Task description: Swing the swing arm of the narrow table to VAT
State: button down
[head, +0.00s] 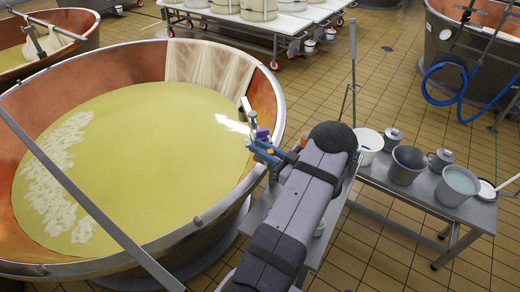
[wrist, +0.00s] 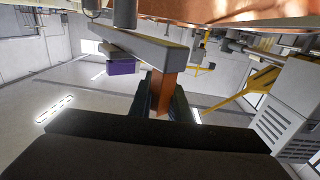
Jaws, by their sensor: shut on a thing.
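The narrow table (head: 425,188) stands right of the big copper vat (head: 275,100), which holds yellow liquid. My gripper (head: 266,152) is beside the vat's right rim, over the table's near end. In the wrist view my gripper (wrist: 163,108) is shut on an orange-brown upright handle (wrist: 162,88). The handle joins a grey bar, which I take as the swing arm (wrist: 150,42). A purple block (wrist: 122,67) hangs from the bar and also shows in the head view (head: 262,134). My arm hides the bar's mount, and I cannot read any position label.
Several buckets, including a white one (head: 369,142) and a grey one (head: 407,165), stand on the table. A tall thin rod (head: 352,70) rises behind my arm. A wheeled table (head: 265,28) stands at the back. Tiled floor at the right is clear.

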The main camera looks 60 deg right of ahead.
jog(key=shift+s+d+f+n+g+y+b, duration=0.1)
jog(key=shift+s+d+n+y+b, duration=0.2)
jog(key=shift+n+y+b, duration=0.55)
jog(key=shift+s+d+f+n+g+y+b, duration=0.1)
jog(key=shift+s+d+n+y+b, duration=0.25)
jog(key=shift+y+b, duration=0.8)
jog(key=shift+s+d+f+n+g+y+b, duration=0.1)
jog(key=shift+s+d+n+y+b, duration=0.15)
jog(key=shift+n+y+b, duration=0.75)
jog(key=y+b, duration=0.1)
jog(key=b, duration=0.1)
jog(key=d+n+g+y+b, duration=0.1)
jog(key=b, duration=0.1)
jog(key=shift+s+d+r+y+b, duration=0.15)
jog(key=shift+s+r+y+b, duration=0.05)
jog(key=shift+s+y+b, duration=0.2)
jog(key=shift+r+n, duration=0.2)
jog(key=shift+n, duration=0.1)
jog(key=c, duration=1.7)
grip_release()
jog(key=shift+s, duration=0.1)
jog(key=shift+o, duration=0.2)
notch_tip(320, 180, up, 10)
jog(key=b, duration=0.2)
